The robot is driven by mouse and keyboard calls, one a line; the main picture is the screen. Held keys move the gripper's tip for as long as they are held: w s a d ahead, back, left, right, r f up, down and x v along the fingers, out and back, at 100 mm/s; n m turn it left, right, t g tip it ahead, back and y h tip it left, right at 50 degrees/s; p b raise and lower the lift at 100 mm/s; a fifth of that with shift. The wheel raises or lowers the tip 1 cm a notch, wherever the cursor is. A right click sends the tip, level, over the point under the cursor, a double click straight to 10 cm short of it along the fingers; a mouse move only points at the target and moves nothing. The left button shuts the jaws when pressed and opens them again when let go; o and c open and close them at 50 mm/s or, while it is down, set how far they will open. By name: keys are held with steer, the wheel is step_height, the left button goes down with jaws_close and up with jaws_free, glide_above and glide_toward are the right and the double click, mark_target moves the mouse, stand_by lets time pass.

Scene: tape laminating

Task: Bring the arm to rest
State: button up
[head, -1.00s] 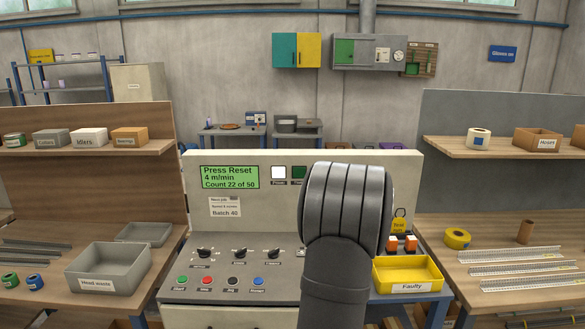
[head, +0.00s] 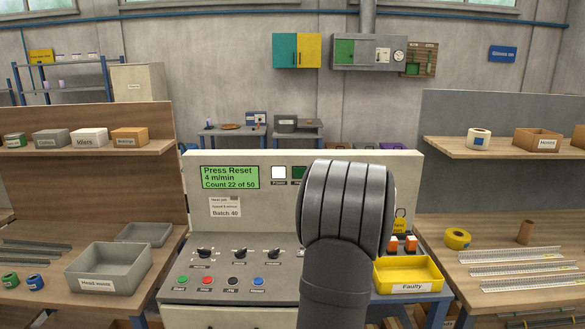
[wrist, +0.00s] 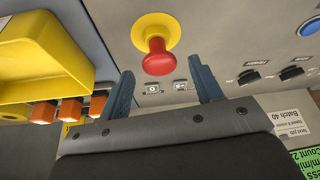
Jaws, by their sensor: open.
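My arm stands in front of the control panel (head: 225,268) in the head view and hides part of its right side. My gripper is hidden behind the arm there. In the wrist view my gripper (wrist: 163,88) is open and empty, its two blue-grey fingers apart. A red mushroom button (wrist: 157,57) on a yellow collar lies just beyond and between the fingertips, and I see no contact. The panel display (head: 229,177) reads "Press Reset", "4 m/min" and "Count 22 of 50".
A yellow "Faulty" tray (head: 408,274) and orange blocks (head: 410,243) are right of the arm; the tray (wrist: 40,62) is close by my gripper in the wrist view. A grey "Head waste" bin (head: 108,268) stands on the left bench. A tape roll (head: 457,238) lies on the right bench.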

steer(key=v, duration=1.4)
steer(key=x, duration=1.8)
steer(key=shift+s+f, duration=0.25)
steer(key=shift+f, duration=0.1)
steer(key=v, duration=1.7)
steer(key=a+r+n+h, duration=0.3)
steer(key=a+r+n, duration=0.2)
steer(key=n, duration=1)
steer(key=shift+s+a+r+g, duration=0.2)
steer(key=shift+s+g, duration=0.1)
